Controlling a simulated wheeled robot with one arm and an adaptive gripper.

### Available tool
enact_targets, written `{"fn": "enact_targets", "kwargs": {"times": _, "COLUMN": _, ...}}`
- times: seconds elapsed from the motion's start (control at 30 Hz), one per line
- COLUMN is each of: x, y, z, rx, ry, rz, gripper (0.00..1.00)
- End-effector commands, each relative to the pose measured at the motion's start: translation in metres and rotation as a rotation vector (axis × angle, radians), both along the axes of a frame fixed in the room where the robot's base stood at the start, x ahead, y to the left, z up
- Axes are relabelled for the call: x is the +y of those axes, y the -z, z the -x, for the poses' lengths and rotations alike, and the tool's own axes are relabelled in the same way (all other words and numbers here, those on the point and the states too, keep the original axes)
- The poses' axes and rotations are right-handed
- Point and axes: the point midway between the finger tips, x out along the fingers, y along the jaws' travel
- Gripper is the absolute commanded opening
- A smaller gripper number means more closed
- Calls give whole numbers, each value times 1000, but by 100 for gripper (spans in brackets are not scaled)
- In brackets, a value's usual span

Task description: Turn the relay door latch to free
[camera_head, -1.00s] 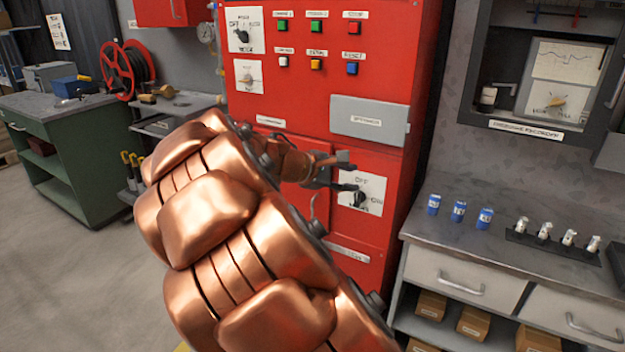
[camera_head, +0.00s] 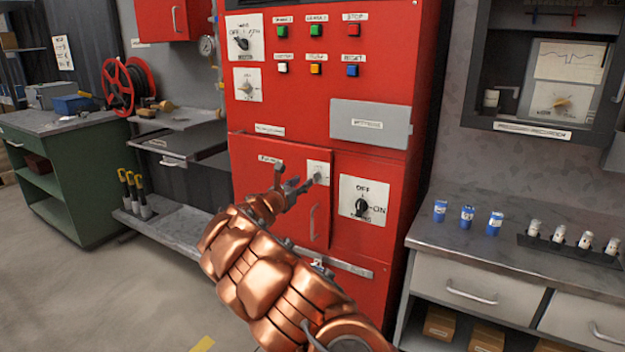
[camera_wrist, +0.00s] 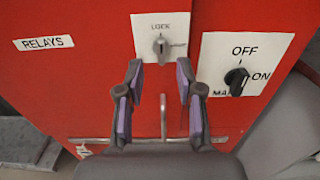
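The relay door latch (camera_wrist: 160,46) is a small grey knob on a white plate marked LOCK at the top; the plate's right-hand word is too small to read. The knob looks about upright. In the head view the latch (camera_head: 318,177) sits at the upper right of the red relay door (camera_head: 250,165). My gripper (camera_wrist: 160,82) is open and empty, its two fingers spread just below the latch in the wrist view and apart from it. In the head view my gripper (camera_head: 299,190) is just left of the latch plate.
A black OFF/ON selector switch (camera_head: 361,206) is right of the latch, close by. A vertical door handle (camera_wrist: 163,115) shows between and below my fingers. A grey box (camera_head: 371,124) juts from the cabinet above. A workbench (camera_head: 480,245) stands to the right.

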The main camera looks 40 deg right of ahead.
Motion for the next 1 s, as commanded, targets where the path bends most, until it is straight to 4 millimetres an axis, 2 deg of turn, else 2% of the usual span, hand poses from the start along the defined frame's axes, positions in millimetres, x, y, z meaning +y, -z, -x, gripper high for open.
{"fn": "enact_targets", "kwargs": {"times": 0.33, "x": -43, "y": 1, "z": -11, "rx": -4, "ry": 4, "rz": -4, "gripper": 36}}
{"fn": "enact_targets", "kwargs": {"times": 0.5, "x": -57, "y": 1, "z": -17, "rx": -3, "ry": 2, "rz": -5, "gripper": 36}}
{"fn": "enact_targets", "kwargs": {"times": 0.73, "x": -67, "y": 0, "z": -19, "rx": -2, "ry": 2, "rz": -2, "gripper": 36}}
{"fn": "enact_targets", "kwargs": {"times": 1.0, "x": -68, "y": 0, "z": -19, "rx": -2, "ry": 3, "rz": -2, "gripper": 36}}
